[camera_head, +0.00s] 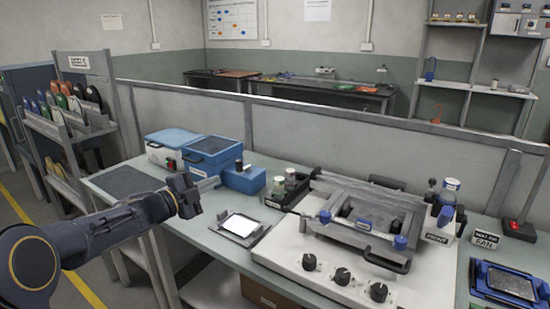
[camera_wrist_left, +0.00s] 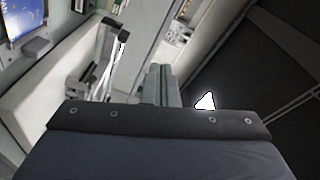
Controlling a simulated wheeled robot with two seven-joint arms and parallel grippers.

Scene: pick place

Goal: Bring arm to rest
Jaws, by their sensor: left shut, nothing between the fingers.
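My left arm comes in from the left edge of the head view. Its gripper (camera_head: 205,184) hangs in the air over the front left part of the grey-green workbench (camera_head: 205,250), left of the small grey tray with a white plate (camera_head: 240,225). In the left wrist view the fingers (camera_wrist_left: 160,85) lie together, shut and with nothing held. A dark wrist part fills the lower part of that view. My right gripper is not in view.
Blue boxes (camera_head: 212,148) stand behind the gripper. A press-like fixture (camera_head: 362,215) on a white base with black knobs takes up the bench's middle. A reel rack (camera_head: 70,120) stands at left. A low partition (camera_head: 330,135) runs behind the bench.

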